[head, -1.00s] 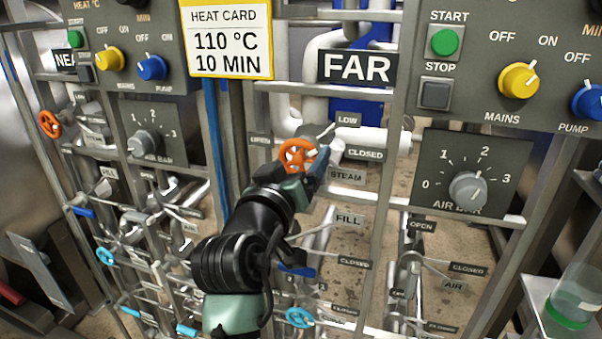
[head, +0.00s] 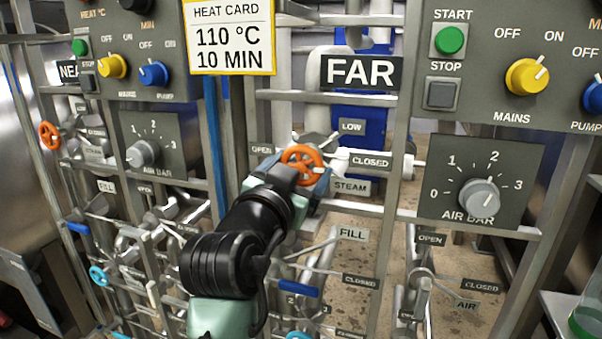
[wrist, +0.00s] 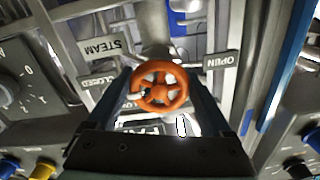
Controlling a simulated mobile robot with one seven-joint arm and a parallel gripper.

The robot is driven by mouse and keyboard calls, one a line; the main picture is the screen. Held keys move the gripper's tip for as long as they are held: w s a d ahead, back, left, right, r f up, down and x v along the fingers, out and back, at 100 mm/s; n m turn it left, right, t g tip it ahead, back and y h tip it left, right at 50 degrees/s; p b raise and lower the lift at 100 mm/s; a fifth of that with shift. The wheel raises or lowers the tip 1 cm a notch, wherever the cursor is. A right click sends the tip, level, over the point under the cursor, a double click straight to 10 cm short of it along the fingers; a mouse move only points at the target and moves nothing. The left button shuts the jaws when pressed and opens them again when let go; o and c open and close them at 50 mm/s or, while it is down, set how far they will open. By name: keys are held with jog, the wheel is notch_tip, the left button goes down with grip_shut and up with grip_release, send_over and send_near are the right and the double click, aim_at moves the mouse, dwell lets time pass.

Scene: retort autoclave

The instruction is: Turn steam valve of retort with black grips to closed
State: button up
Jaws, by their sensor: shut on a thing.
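The orange steam handwheel (head: 303,165) is on the pipework under the FAR sign (head: 361,72), above the STEAM label (head: 350,187). An OPEN label (head: 262,149) is on its left and a CLOSED label (head: 370,162) on its right. My gripper (wrist: 160,92) is shut on the wheel, one finger on each side of the rim. The wrist view is upside down and shows the wheel (wrist: 160,86) with a pale mark at its left, the side of the CLOSED label (wrist: 101,84). I see no black grips, so I cannot tell which retort has them.
A similar orange wheel (head: 49,136) is on the other rack at the left. Frame bars, FILL and AIR levers, and cyan wheels crowd the space below. The FAR control panel (head: 480,182) stands to the right. A jar (head: 588,318) is at the lower right edge.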

dwell(0.4)
jog(key=o, duration=1.1)
jog(key=shift+o, duration=0.2)
jog(key=shift+s, duration=0.15)
jog(key=v, duration=1.2)
jog(key=shift+s, duration=0.35)
jog(key=shift+a, duration=0.15)
